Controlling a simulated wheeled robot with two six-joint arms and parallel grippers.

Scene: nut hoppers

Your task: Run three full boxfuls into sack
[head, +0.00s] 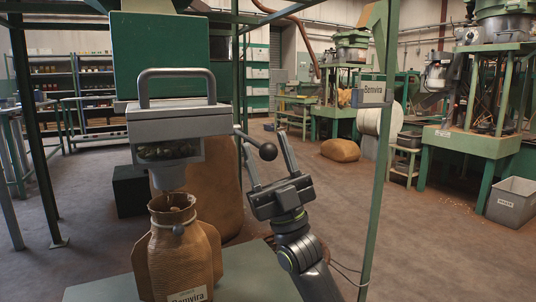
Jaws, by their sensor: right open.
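A grey measuring box (180,123) with a loop handle on top hangs below a green hopper (160,55). Its front window shows dark nuts (168,151) inside. A spout (169,178) points down from the box to the open mouth of a brown sack (180,250) labelled Bemvira. The sack stands upright on a green-grey table. A lever with a black ball knob (267,151) sticks out from the right of the box. My right gripper (261,136) is open, and the knob shows between its fingers; whether they touch is unclear. My left gripper is not in view.
A larger brown sack (225,190) stands behind the table (250,275). A grey crate (512,203) sits on the floor at far right. Floor between is mostly open.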

